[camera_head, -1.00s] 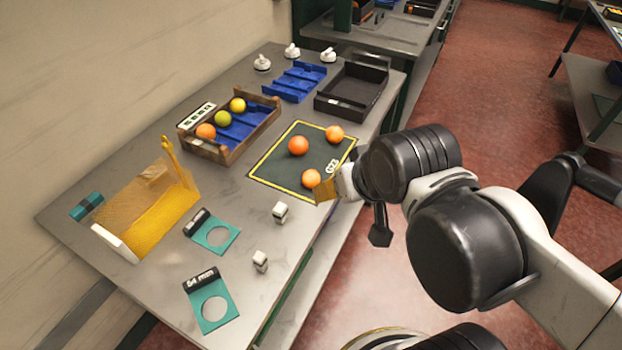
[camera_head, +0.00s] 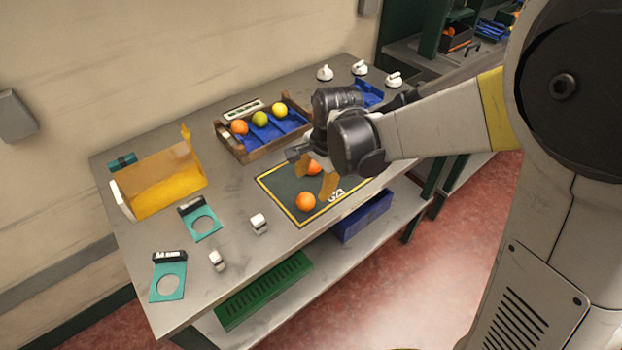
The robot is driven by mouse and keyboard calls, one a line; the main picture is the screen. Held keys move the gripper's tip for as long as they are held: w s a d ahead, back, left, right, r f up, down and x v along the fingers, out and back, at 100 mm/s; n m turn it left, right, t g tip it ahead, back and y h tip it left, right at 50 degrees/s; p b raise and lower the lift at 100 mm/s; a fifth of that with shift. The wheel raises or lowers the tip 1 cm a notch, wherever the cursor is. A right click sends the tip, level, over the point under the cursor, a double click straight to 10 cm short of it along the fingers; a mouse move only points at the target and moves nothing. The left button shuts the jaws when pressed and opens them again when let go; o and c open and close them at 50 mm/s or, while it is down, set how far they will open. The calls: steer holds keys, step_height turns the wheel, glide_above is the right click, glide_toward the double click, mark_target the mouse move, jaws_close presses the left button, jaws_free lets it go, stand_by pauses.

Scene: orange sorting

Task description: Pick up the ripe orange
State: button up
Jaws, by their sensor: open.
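Two oranges show on the dark mat (camera_head: 282,191) with the yellow border. One orange (camera_head: 306,201) lies in full view near the mat's front edge. Another orange (camera_head: 314,167) lies farther back, partly hidden by my gripper. My gripper (camera_head: 313,186) is open over the mat, its yellow fingers spread and pointing down. The farther orange shows between and behind the fingers; I cannot tell if they touch it. The third orange seen earlier on the mat is not visible now, and my arm covers that part.
A wooden crate (camera_head: 243,154) behind the mat holds an orange (camera_head: 239,127), a green fruit (camera_head: 260,118) and a yellow fruit (camera_head: 279,110). A transparent yellow box (camera_head: 160,185) and teal ring gauges (camera_head: 204,222) stand left. White-topped knobs (camera_head: 360,68) stand at the back.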

mark_target(307, 197)
steer(key=b+x, duration=0.1)
steer(key=x, duration=0.3)
steer(key=shift+a+f, duration=0.1)
steer(key=shift+a, duration=0.05)
steer(key=b+x, duration=0.2)
steer(key=x, duration=0.3)
steer(key=shift+a+f+b, duration=0.15)
steer(key=shift+f+b, duration=0.05)
steer(key=shift+b, duration=0.1)
steer(key=c, duration=1)
